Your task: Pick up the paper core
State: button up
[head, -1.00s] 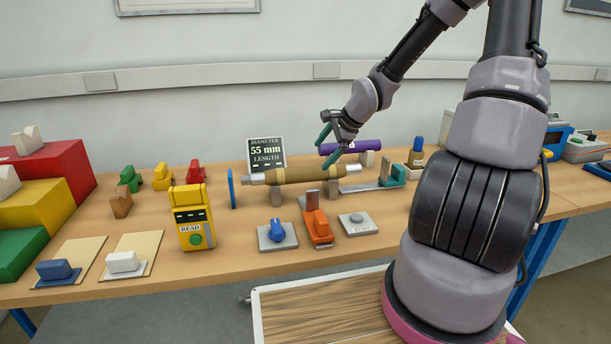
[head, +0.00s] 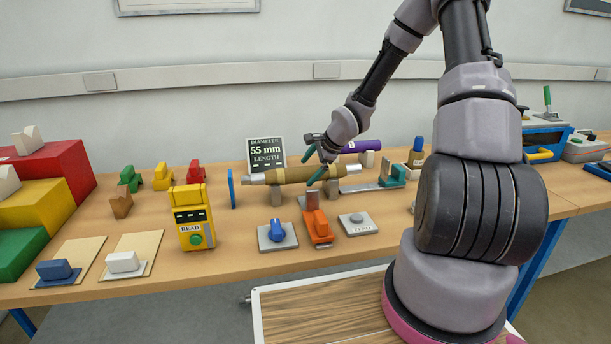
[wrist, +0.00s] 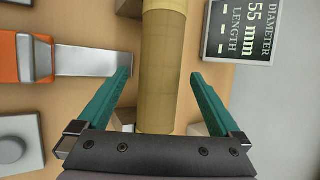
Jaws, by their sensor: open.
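The paper core (head: 298,174) is a tan-brown tube lying level across the bench on small grey supports, with a metal end at its left. In the wrist view the paper core (wrist: 160,68) runs up the middle of the picture between my fingers. My gripper (head: 317,168) is open, with its green fingers on either side of the core near its right part. The fingers in the wrist view (wrist: 160,76) show gaps to the core on both sides.
A sign reading 55 mm (head: 266,153) stands behind the core. An orange clamp-like device (head: 318,227) with an upright metal plate is in front of it. A purple roll (head: 358,146) lies behind to the right. A yellow reader (head: 193,218) stands front left.

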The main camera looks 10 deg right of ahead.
jog(key=shift+w+a+f, duration=0.25)
jog(key=shift+w+f, duration=0.1)
jog(key=shift+f, duration=0.25)
jog(key=shift+r, duration=0.1)
grip_shut()
